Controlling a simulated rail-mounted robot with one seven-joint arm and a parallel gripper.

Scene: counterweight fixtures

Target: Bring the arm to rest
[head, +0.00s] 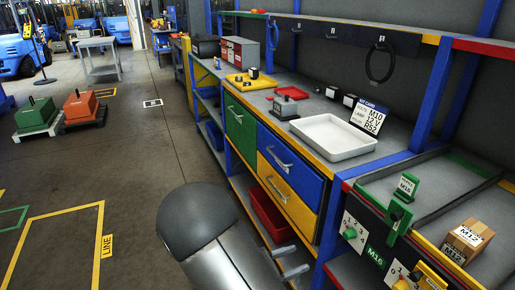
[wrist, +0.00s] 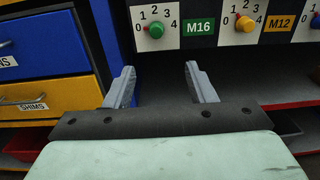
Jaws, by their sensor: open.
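My gripper (wrist: 163,84) is open in the wrist view, its two grey fingers wide apart with nothing between them. It points at the front of a workbench, below a white dial panel (wrist: 211,30) with a green knob and a yellow knob, labelled M16 and M12. In the head view my gripper (head: 301,257) shows only as two pale fingers low at the bench front. My rounded grey arm link hides the rest of it.
Blue and yellow drawers (head: 289,165) stand left of the dials. A white tray (head: 333,137) lies on the counter. A cardboard box (head: 468,240) and green bracket (head: 398,220) stand at right. A red bin (head: 268,215) sits on the lower shelf.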

